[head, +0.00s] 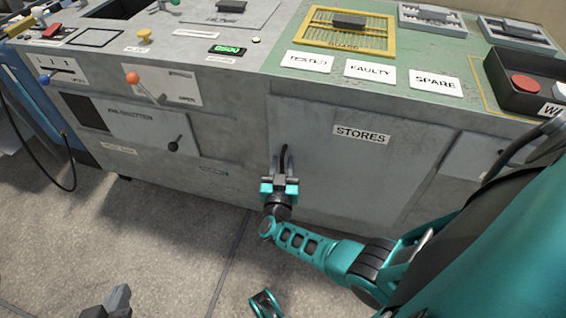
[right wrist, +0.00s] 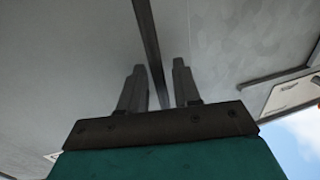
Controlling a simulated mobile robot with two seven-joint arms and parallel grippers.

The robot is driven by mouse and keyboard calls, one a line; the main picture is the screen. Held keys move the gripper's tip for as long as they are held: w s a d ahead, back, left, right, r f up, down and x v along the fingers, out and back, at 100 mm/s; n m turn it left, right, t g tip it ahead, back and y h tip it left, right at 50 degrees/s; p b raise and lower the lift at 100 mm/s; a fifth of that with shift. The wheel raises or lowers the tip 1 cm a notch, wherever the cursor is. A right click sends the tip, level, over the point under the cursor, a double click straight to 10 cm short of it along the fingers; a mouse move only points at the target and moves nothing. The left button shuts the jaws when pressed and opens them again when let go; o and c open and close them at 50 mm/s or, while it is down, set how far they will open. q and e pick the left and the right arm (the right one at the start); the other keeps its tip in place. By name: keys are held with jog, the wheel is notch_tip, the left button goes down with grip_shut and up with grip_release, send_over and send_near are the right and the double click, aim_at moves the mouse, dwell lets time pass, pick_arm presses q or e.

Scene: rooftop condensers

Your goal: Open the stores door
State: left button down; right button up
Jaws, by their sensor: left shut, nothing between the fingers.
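The stores door (head: 350,160) is a grey panel in the bench front with a STORES label. It looks closed, flush with the front. Its dark upright handle (head: 284,155) is near the door's left edge. My right gripper (head: 279,180) is at the handle's lower part. In the right wrist view, the handle (right wrist: 147,40) runs between the two fingers (right wrist: 160,85), which stand apart with a narrow gap on each side. My left gripper (head: 118,297) is low at the left, away from the bench, shut and empty; only part of it shows.
The bench top carries TESTED, FAULTY and SPARE labels (head: 370,70), a yellow guard grille (head: 345,30) and a dark box with a red button (head: 525,83). Left of the door are an orange-knobbed lever (head: 133,78) and a shutter panel (head: 145,128). The floor in front is clear.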

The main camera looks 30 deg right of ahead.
jog(key=shift+c, duration=0.3)
grip_shut()
dwell(0.3)
